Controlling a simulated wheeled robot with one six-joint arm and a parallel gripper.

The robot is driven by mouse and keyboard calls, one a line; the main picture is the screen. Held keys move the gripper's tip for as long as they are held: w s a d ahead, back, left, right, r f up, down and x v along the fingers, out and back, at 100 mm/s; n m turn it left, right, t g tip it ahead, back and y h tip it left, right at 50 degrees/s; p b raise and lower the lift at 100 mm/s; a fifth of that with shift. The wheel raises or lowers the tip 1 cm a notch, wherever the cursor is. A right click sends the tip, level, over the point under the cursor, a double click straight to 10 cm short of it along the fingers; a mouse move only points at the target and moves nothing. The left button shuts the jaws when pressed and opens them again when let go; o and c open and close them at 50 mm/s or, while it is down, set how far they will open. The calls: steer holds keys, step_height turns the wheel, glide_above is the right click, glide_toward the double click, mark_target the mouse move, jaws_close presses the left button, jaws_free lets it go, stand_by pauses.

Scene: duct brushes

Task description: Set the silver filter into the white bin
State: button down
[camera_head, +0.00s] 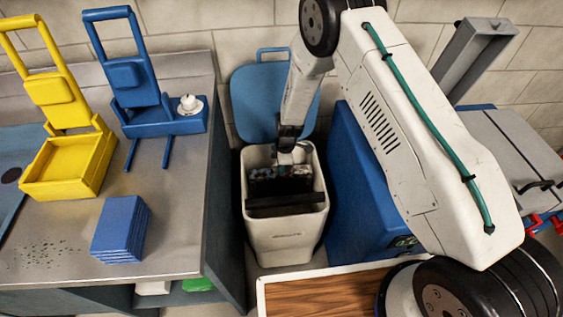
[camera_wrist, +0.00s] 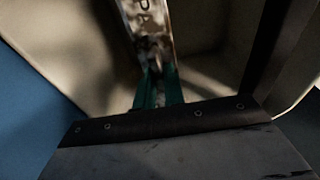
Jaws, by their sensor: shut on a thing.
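The white bin (camera_head: 287,238) stands on the floor between the bench and a blue cabinet, with its top open. My gripper (camera_head: 292,156) reaches down into the bin's mouth. In the wrist view, the teal fingers of my gripper (camera_wrist: 158,88) are shut on the silver filter (camera_wrist: 147,28), a pale metallic piece with dark lettering. The bin's pale inner walls (camera_wrist: 215,70) surround it there. The filter is largely hidden in the head view, and I cannot tell whether it touches the bin's bottom.
A blue lid (camera_head: 250,105) stands up behind the bin. To the left is a metal bench (camera_head: 180,215) with a yellow dustpan (camera_head: 70,165), a blue dustpan (camera_head: 150,110) and a blue block (camera_head: 120,228). A blue cabinet (camera_head: 350,190) closes in the right side.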

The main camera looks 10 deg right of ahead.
steer(key=shift+f, duration=2.45)
steer(key=c, duration=1.4)
jaws_free()
steer(key=r, duration=0.5)
steer(key=d+r, duration=0.1)
steer(key=r, duration=0.1)
steer(key=shift+r, duration=2.9)
